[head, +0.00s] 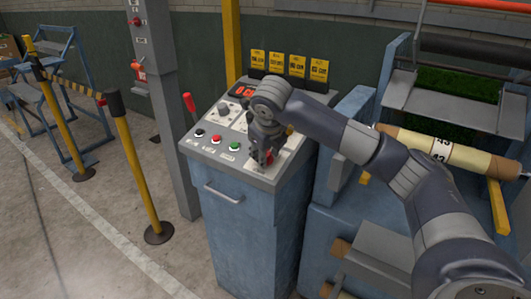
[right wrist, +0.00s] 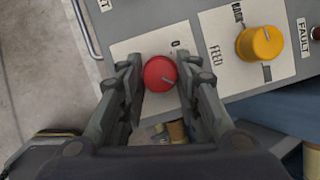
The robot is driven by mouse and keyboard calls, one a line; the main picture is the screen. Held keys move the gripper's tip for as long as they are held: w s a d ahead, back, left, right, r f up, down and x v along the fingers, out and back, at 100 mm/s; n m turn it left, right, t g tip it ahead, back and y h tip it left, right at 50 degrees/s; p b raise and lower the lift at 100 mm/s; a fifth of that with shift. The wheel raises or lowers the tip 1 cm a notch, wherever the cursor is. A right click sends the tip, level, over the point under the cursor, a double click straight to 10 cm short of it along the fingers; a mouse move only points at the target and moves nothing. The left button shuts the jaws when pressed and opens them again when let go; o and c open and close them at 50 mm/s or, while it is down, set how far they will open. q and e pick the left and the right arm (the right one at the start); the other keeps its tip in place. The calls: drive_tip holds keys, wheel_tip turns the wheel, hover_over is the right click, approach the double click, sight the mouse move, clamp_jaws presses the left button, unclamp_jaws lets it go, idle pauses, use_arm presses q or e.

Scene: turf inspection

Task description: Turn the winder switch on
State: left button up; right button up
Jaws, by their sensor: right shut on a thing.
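A red rotary knob (right wrist: 160,74) with a dark pointer line sits on a pale plate of the control console (head: 240,235). A "0" shows beside the knob; the rest of its label is hidden, so I cannot read whether it says winder. My right gripper (right wrist: 160,80) reaches down to the console top and is shut on the red knob, one finger on each side. In the head view the right gripper (head: 262,157) covers most of the knob. My left gripper is not in view.
A yellow knob (right wrist: 260,44) marked FEED is close beside the gripper. Black, red and green buttons (head: 234,146) line the console's front edge, with a red lever (head: 189,102) at its left. A roll (head: 450,152) on a blue machine stands to the right.

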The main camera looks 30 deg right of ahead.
drive_tip(key=o, duration=1.1)
drive_tip(key=shift+c, duration=0.2)
drive_tip(key=v, duration=1.2)
